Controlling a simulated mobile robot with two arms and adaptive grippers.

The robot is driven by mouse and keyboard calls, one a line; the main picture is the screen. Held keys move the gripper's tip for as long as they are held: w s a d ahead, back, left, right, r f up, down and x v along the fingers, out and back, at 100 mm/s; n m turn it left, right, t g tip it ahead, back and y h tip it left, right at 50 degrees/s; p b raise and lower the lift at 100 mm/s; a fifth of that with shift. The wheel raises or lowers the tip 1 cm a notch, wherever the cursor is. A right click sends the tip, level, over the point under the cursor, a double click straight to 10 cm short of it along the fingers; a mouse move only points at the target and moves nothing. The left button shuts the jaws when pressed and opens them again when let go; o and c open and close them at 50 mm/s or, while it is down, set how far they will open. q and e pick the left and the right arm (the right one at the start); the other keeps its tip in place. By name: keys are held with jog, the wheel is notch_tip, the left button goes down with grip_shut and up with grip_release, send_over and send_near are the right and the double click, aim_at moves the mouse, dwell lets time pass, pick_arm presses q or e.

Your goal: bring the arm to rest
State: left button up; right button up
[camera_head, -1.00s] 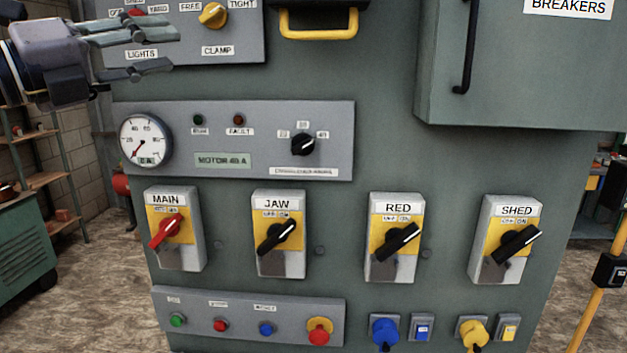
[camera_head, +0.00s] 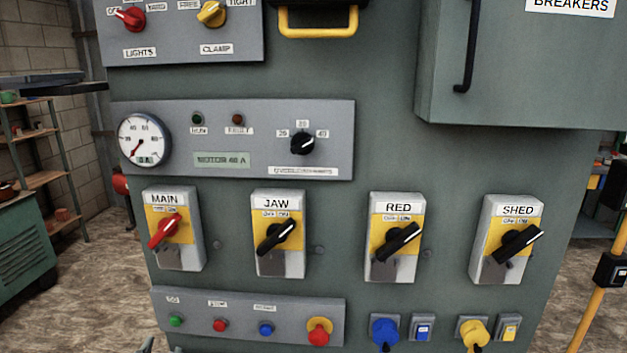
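A small grey tip, apparently of my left gripper (camera_head: 147,345), shows at the bottom edge, below the lower button panel. The rest of it is out of the picture, so its opening cannot be told. My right gripper is not in view. The control cabinet (camera_head: 385,150) fills the middle. Its MAIN switch (camera_head: 165,232) has a red handle. The JAW (camera_head: 277,236), RED (camera_head: 398,241) and SHED (camera_head: 515,243) switches have black handles. All the handles slant up to the right.
The lights and clamp panel (camera_head: 180,45) is at upper left, above the gauge (camera_head: 144,139). A button panel (camera_head: 250,318) with a red stop button (camera_head: 319,333) is low. A yellow post (camera_head: 590,310) stands right; a green cabinet (camera_head: 25,245) and shelves (camera_head: 45,180) stand left.

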pick_arm(q)
jog(key=s+d+f+g+h, duration=0.1)
jog(key=s+d+f+g, duration=0.1)
jog(key=s+f+g, duration=0.4)
jog(key=s+d+f+g+h, duration=0.1)
jog(key=s+d+f+g, duration=0.15)
jog(key=s+f, duration=0.65)
jog(key=s+d+f+g+h, duration=0.25)
jog(key=s+f, duration=0.35)
jog(key=s, duration=0.3)
notch_tip(320, 180, down, 29)
jog(key=s+m+g+b, duration=0.1)
jog(key=s+g+b, duration=0.1)
jog(key=s+a+f+y+b, duration=0.1)
jog(key=s+a+f+b, duration=0.1)
jog(key=s+f, duration=1.3)
jog(key=shift+s+a+f+g, duration=0.35)
jog(key=shift+s+a+g, duration=0.05)
jog(key=shift+s+a, duration=0.25)
